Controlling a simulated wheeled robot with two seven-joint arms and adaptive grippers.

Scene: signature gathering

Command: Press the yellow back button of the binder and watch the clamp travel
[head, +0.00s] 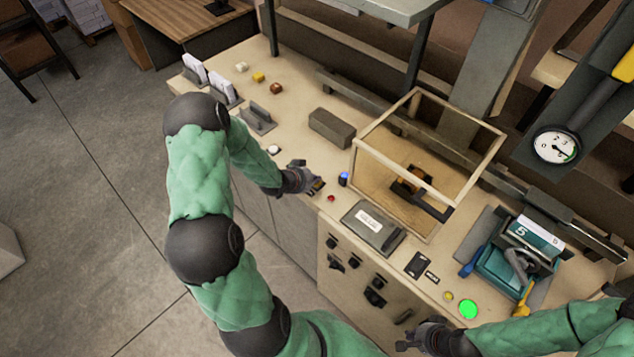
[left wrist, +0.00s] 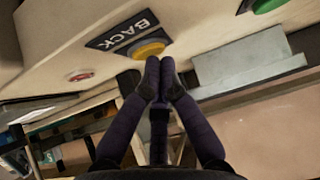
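The yellow button (left wrist: 148,50) sits beside a dark label reading BACK (left wrist: 122,32) on the pale panel in the left wrist view. My left gripper (left wrist: 158,62) has its two fingertips together at the button's near edge. I cannot tell whether they touch it or hover just over it. In the head view this gripper (head: 300,178) is at the counter's front edge and hides most of the button. My right gripper (head: 415,338) hangs by the counter's front edge at the lower right; its finger opening is unclear. A framed case (head: 440,190) holds a dark and orange mechanism (head: 410,182), which may be the clamp.
A red button (head: 331,198) and a blue one (head: 344,178) are right of my left gripper. A grey labelled box (head: 372,228) lies in front of the case. A lit green button (head: 468,309) is near my right arm. A dark block (head: 331,127) stands behind.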

